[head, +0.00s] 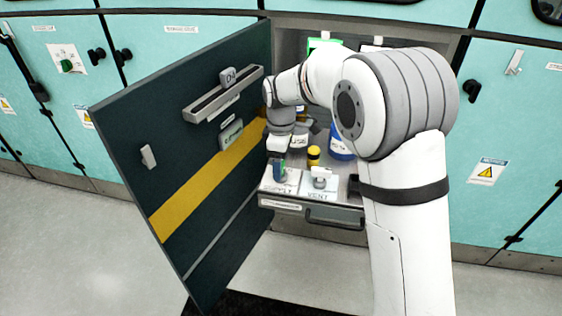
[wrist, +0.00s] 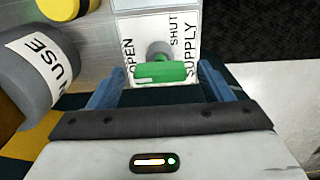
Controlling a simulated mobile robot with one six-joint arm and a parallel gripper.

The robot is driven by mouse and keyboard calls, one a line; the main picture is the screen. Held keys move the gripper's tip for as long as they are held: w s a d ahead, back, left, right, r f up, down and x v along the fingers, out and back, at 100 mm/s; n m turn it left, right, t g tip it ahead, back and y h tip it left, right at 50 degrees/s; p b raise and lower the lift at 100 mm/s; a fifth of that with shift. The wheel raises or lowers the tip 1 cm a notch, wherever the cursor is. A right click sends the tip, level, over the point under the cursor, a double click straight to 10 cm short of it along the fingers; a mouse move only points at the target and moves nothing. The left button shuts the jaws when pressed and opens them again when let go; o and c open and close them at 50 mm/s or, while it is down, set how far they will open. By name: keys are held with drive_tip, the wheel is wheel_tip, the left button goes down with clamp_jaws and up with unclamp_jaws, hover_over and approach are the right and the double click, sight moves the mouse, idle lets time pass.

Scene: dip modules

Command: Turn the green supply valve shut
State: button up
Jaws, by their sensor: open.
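The green supply valve handle (wrist: 162,72) is a bar on a grey stem. It lies across the wrist view, in front of a white plate (wrist: 188,20) marked OPEN on the left, SHUT and SUPPLY on the right. My gripper (wrist: 160,84) is open, with one blue finger beside each end of the bar; contact is unclear. In the head view my gripper (head: 279,170) is low over the left part of the pull-out shelf (head: 350,214), and mostly hides the supply valve. A grey vent valve (head: 320,178) stands on the VENT plate just to the right.
A dark cabinet door (head: 180,165) with a yellow stripe stands open close to my gripper's left. Behind the valves are a yellow-topped container (head: 313,155), a blue container (head: 341,145) and a grey cylinder marked USE (wrist: 38,68). Another green knob (head: 66,66) is on the far-left cabinet.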

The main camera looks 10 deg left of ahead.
drive_tip(key=shift+c, duration=0.4)
drive_tip(key=c, duration=0.9)
drive_tip(key=shift+m+p, duration=0.3)
drive_tip(key=m+p, duration=0.1)
drive_tip(key=m, duration=0.1)
drive_tip(key=shift+r+m+p, duration=0.15)
drive_tip(key=shift+m+p, duration=0.15)
drive_tip(key=shift+p, duration=0.05)
drive_tip(key=m+p, duration=0.2)
drive_tip(key=m, duration=0.3)
drive_tip(key=m+p, duration=0.2)
drive_tip(key=m, duration=0.3)
drive_tip(key=m+p, duration=0.1)
drive_tip(key=m, duration=0.3)
drive_tip(key=shift+m, duration=0.3)
